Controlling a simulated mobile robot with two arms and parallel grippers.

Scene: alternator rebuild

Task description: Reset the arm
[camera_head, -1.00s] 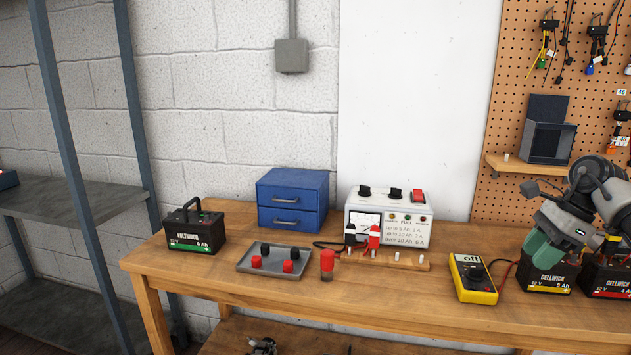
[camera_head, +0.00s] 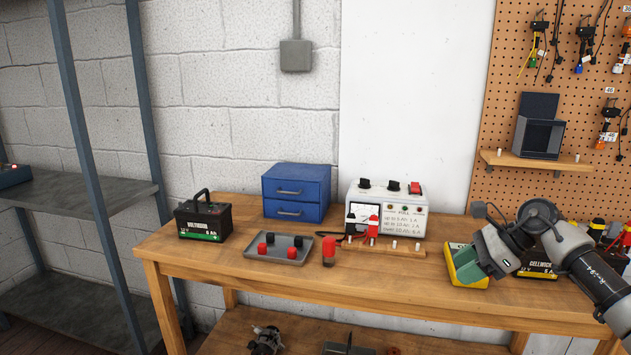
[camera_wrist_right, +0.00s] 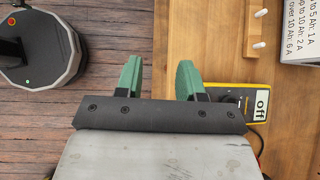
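My right gripper (camera_head: 463,272) hangs at the right of the bench (camera_head: 380,285), in front of the yellow multimeter (camera_head: 466,258), and partly hides it. In the right wrist view its two green fingers (camera_wrist_right: 158,78) are apart with nothing between them. Below them lie the bench's front edge and the wooden floor. The multimeter, reading "off", shows there beside the right finger (camera_wrist_right: 260,100). My left gripper is not in view.
A battery (camera_head: 203,218), a grey tray (camera_head: 262,253) of red and black caps, blue drawers (camera_head: 296,190) and a charger (camera_head: 387,208) stand on the bench. More batteries (camera_head: 537,270) sit behind my right arm. The bench front centre is clear.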

